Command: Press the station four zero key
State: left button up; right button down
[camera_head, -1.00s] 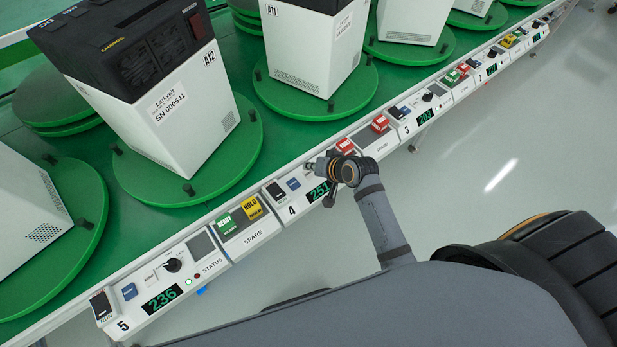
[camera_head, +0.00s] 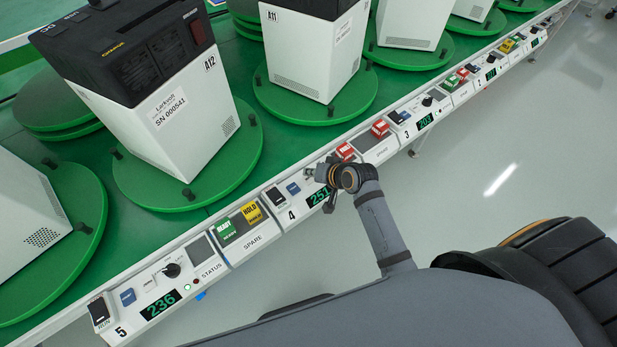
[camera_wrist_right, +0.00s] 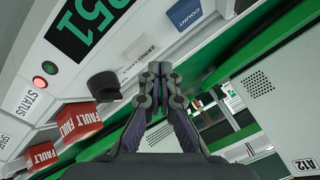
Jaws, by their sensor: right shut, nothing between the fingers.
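The station four panel, marked 4 (camera_head: 291,214), lies mid-picture in the head view. It bears a black switch, a blue COUNT key (camera_head: 293,188) and a green 251 display (camera_head: 318,196). In the right wrist view a pale key (camera_wrist_right: 140,47) sits between the blue COUNT key (camera_wrist_right: 187,14) and a black knob (camera_wrist_right: 103,85); its small label is hard to read. My right gripper (camera_head: 311,173) is shut and empty over this panel. In the wrist view its fingertips (camera_wrist_right: 158,72) are beside the pale key; contact cannot be told. My left gripper is not in view.
A status panel with red and green lights (camera_wrist_right: 44,75) and red FAULT blocks (camera_wrist_right: 77,121) are close to the fingers. White machines on green turntables (camera_head: 190,190) stand behind the panel rail. A SPARE panel (camera_head: 253,242) lies left of station four. The floor (camera_head: 500,130) is clear.

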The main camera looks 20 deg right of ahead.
aim_at(311, 180)
dwell(0.5)
jog(key=shift+f, duration=0.35)
jog(key=shift+f, duration=0.5)
dwell(0.6)
jog(key=shift+r+p, duration=0.9)
jog(key=shift+p, duration=0.3)
notch_tip(311, 180, up, 5)
jog(key=p, duration=0.6)
jog(key=shift+r, duration=0.1)
